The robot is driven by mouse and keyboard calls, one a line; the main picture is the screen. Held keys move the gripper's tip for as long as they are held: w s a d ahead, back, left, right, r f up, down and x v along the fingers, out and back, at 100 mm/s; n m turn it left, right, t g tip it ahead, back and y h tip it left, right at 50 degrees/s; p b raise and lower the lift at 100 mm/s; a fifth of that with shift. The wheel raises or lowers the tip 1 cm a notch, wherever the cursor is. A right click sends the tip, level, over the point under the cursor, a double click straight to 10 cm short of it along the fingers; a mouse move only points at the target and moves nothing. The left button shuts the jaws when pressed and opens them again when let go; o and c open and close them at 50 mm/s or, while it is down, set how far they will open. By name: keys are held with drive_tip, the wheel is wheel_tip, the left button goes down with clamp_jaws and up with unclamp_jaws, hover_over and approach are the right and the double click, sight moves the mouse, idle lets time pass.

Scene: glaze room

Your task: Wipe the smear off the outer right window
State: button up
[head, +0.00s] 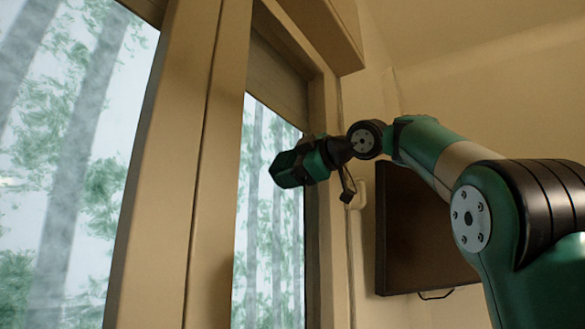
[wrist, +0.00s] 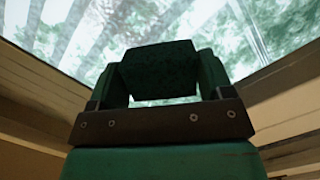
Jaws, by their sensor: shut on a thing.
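My gripper (head: 312,160) is at the upper part of the narrow right window (head: 270,245), in front of its glass near the right frame. In the wrist view my gripper (wrist: 158,76) is shut on a dark green block-shaped pad (wrist: 160,66), with a finger on each side. The pad (head: 287,170) also shows as a dark end piece in the head view. I cannot tell whether it touches the glass. The glass (wrist: 60,32) in the wrist view has pale streaks over blurred trees. I cannot tell a smear from the view outside.
A wide window (head: 65,170) is at the left, divided from the right one by a thick wooden post (head: 190,170). A wooden box-like ledge (head: 325,25) juts out above. A dark wall panel (head: 420,235) hangs at the right, behind my arm.

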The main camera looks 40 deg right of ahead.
drive_tip(key=w+d+p, duration=0.3)
drive_tip(key=d+p, duration=0.1)
drive_tip(key=d, duration=0.5)
drive_tip(key=shift+w+d, duration=0.3)
idle(0.4)
drive_tip(key=shift+f, duration=0.1)
drive_tip(key=shift+s+a+b, duration=0.45)
drive_tip(key=shift+a+b, duration=0.15)
drive_tip(key=shift+a, duration=0.55)
drive_tip(key=shift+s+a+b, duration=0.5)
drive_tip(key=shift+a+b, duration=0.05)
drive_tip(key=shift+a, duration=0.55)
drive_tip(key=shift+s+a+b, duration=0.45)
drive_tip(key=shift+a+b, duration=0.15)
drive_tip(key=shift+a, duration=0.55)
drive_tip(key=shift+s+a+b, duration=0.25)
drive_tip(key=shift+a+b, duration=0.15)
drive_tip(key=shift+a, duration=0.4)
drive_tip(key=shift+s+a+b, duration=0.25)
drive_tip(key=shift+a+b, duration=0.15)
drive_tip(key=shift+a, duration=0.4)
